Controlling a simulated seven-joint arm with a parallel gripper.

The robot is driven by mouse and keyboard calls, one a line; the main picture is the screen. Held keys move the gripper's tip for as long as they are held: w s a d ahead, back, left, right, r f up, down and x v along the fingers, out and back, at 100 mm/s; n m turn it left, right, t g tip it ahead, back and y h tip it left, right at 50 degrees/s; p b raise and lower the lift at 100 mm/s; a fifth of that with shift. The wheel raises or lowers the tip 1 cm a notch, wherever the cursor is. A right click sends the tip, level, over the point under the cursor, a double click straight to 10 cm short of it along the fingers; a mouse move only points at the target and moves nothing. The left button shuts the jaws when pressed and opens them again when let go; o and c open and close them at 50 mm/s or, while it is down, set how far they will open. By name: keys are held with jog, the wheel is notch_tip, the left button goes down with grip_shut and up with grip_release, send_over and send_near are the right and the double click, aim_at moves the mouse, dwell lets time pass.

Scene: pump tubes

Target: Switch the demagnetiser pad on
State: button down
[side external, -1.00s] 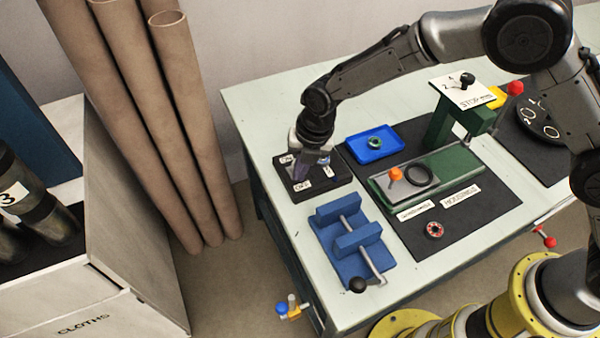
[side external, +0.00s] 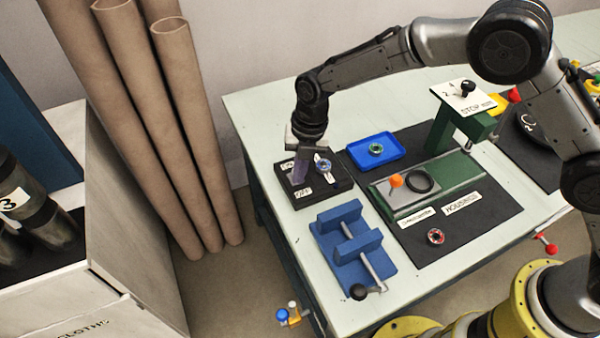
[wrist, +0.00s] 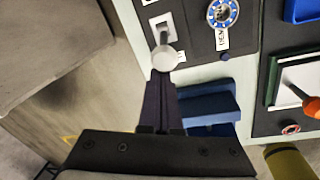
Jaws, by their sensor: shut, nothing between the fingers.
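The demagnetiser pad (side external: 338,187) is a dark box at the table's left end, with white labels at its far-left and near edges. The near label seems to read OFF. A blue-and-steel ring (side external: 323,166) lies on it. In the wrist view, its switch is a lever with a round grey knob (wrist: 165,58) on a white plate (wrist: 161,25). The knob appears over the lower label, whose word is mostly hidden. My gripper (side external: 300,181) is shut and empty, pointing down over the pad's left part. In the wrist view, its fingertips (wrist: 160,77) appear just below the knob; contact is unclear.
A blue vice (side external: 350,240) stands in front of the pad. A blue tray (side external: 357,148) with a green ring lies to the right. A green fixture (side external: 445,172) stands beyond on the dark mat. Brown tubes (side external: 190,130) lean left of the table.

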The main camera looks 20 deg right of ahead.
jog(key=shift+w+r+g, duration=0.25)
jog(key=shift+w+g, duration=0.45)
jog(key=shift+g, duration=0.1)
jog(key=shift+w+r, duration=0.2)
jog(key=shift+w, duration=0.55)
jog(key=shift+w+r, duration=0.15)
jog(key=shift+w, duration=0.6)
jog(key=shift+w+f, duration=0.1)
jog(key=shift+w, duration=0.9)
jog(key=shift+w+d, duration=0.15)
jog(key=shift+w, duration=0.1)
jog(key=shift+f, duration=0.1)
notch_tip(320, 180, up, 14)
jog(key=d, duration=0.1)
jog(key=shift+w, duration=0.45)
jog(key=shift+d, duration=0.1)
